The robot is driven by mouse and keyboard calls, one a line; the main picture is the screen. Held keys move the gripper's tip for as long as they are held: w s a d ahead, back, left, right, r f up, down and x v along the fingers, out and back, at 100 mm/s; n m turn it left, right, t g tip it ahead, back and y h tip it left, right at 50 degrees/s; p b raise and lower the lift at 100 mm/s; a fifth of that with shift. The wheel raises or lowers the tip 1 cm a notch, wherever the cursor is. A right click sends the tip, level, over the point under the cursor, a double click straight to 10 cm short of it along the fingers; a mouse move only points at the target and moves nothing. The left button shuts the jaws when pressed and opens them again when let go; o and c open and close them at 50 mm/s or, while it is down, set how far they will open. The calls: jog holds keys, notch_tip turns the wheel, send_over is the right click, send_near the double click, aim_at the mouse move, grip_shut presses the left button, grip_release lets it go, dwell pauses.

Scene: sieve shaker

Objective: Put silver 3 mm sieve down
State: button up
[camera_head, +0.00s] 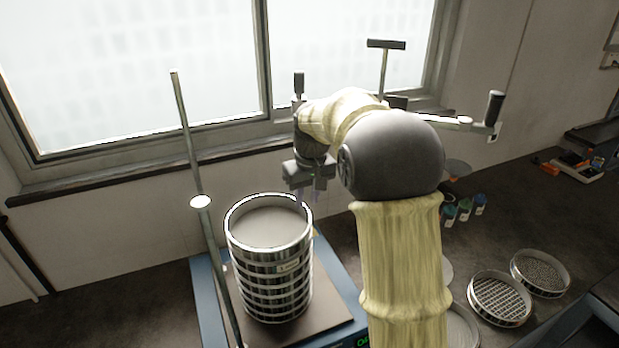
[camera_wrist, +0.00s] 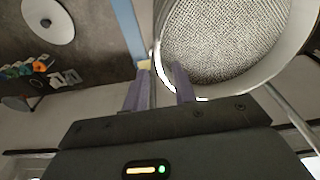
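A stack of silver sieves (camera_head: 270,285) stands upright on the shaker, and its top sieve (camera_head: 268,226) has a round rim and a grey mesh. I cannot read its label, so its mesh size is unclear. The mesh and pale rim of the top sieve (camera_wrist: 225,40) fill the upper right of the wrist view. My gripper (camera_head: 301,195) points down at the right rear rim of this sieve. In the wrist view, the two fingers of my gripper (camera_wrist: 160,72) straddle the rim, one outside and one inside, with a visible gap between them. The sieve sits level on the stack.
The blue shaker base (camera_head: 210,310) carries upright metal rods (camera_head: 187,130) beside the stack. Two loose sieves, one coarse (camera_head: 500,298) and one finer (camera_head: 541,272), lie on the dark bench at right. Small bottles (camera_head: 464,207) stand behind them. A window is at the back.

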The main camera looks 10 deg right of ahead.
notch_tip(320, 180, up, 8)
jog(key=s, duration=0.1)
jog(key=shift+d+b, duration=0.2)
jog(key=shift+b, duration=0.15)
jog(key=shift+a+f, duration=0.15)
jog(key=shift+s, duration=0.1)
